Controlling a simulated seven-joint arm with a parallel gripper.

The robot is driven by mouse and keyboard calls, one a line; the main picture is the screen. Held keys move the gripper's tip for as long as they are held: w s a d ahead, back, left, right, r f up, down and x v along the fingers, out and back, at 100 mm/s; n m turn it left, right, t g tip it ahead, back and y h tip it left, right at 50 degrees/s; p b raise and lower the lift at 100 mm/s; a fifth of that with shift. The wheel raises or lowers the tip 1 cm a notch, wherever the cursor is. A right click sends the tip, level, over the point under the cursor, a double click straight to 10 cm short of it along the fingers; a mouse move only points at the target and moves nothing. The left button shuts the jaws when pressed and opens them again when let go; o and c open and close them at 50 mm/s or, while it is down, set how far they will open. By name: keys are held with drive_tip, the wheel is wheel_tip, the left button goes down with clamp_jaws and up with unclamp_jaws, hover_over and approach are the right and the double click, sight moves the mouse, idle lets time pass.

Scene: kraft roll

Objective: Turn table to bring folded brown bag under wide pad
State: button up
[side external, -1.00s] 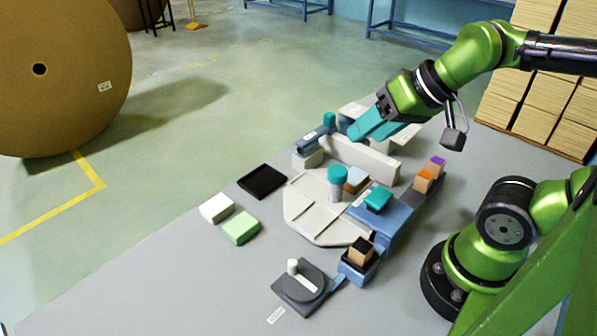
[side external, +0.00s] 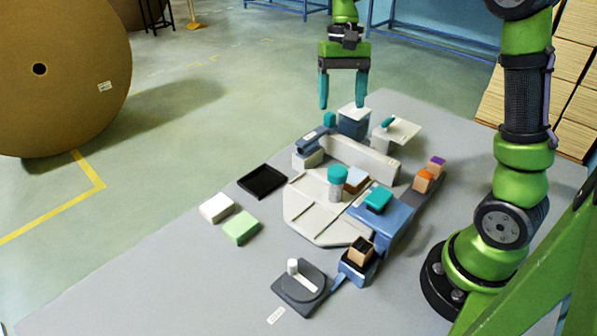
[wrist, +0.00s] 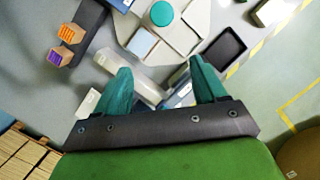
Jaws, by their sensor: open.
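The pale grey, flat-sided turntable (side external: 310,215) lies mid-bench, with raised dividing ribs. A teal-capped round post (side external: 337,182) stands on it; its teal cap shows in the wrist view (wrist: 162,13). A small block with a pale blue top and brownish side (side external: 355,181) sits beside the post. I cannot tell whether it is the folded brown bag. A teal block (side external: 378,199) sits on a blue housing at the turntable's right edge; I cannot identify the wide pad. My gripper (side external: 342,106) is open and empty, fingers down, above the bench's far end, apart from the turntable.
A long pale wall (side external: 359,158) stands behind the turntable. A black tray (side external: 262,181), white block (side external: 215,208) and green block (side external: 241,227) lie left. A dark dial base (side external: 302,287) is in front. Orange- and purple-topped blocks (side external: 430,174) stand right. Bench at front left is clear.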

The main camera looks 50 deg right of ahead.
wheel_tip(320, 180, up, 3)
drive_tip(key=m+g+y, duration=0.1)
approach(338, 170)
drive_tip(key=x, duration=0.8)
drive_tip(key=shift+a+f, duration=0.1)
drive_tip(key=shift+f, duration=0.2)
drive_tip(key=shift+c, duration=0.2)
clamp_jaws()
